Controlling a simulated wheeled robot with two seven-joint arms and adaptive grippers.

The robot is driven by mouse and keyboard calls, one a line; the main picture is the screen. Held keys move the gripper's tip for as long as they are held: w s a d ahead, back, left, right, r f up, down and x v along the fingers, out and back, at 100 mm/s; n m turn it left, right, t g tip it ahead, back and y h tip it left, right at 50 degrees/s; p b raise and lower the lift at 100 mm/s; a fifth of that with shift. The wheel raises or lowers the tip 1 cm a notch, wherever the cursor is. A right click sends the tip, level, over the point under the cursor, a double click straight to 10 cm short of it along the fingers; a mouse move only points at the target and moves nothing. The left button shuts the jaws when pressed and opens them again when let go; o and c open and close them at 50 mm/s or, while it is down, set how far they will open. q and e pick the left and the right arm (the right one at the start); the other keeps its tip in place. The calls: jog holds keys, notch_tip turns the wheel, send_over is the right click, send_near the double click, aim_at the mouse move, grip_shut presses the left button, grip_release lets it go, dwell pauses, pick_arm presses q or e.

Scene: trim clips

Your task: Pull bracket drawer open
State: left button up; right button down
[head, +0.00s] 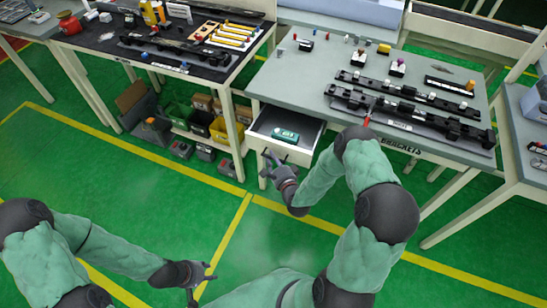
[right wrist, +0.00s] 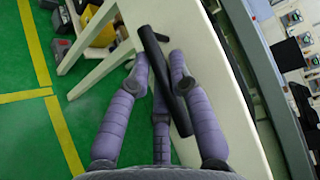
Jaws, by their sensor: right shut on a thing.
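The bracket drawer (head: 312,132) under the grey table marked BRACKETS is pulled partly out. A green item (head: 286,135) lies inside it. My right gripper (head: 268,160) is at the drawer's front. In the right wrist view, my right gripper (right wrist: 161,62) has its fingers closed around the black bar handle (right wrist: 153,50), against the cream drawer front (right wrist: 216,80). My left gripper (head: 207,281) is low in the head view, over the green floor, empty with fingers spread, away from the drawer.
The grey table (head: 290,85) carries black trim strips (head: 405,108) and small clips. A dark table (head: 100,40) stands to the left, with coloured bins (head: 225,130) beneath. Another table (head: 530,125) stands to the right. The green floor in front is clear.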

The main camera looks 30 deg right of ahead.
jog(key=c, duration=1.4)
grip_release()
jog(key=s, duration=0.4)
jog(key=s+r, duration=0.1)
jog(key=s, duration=0.7)
jog(key=shift+a+r, duration=0.3)
jog(key=shift+a, duration=0.1)
jog(key=shift+w+f, duration=0.1)
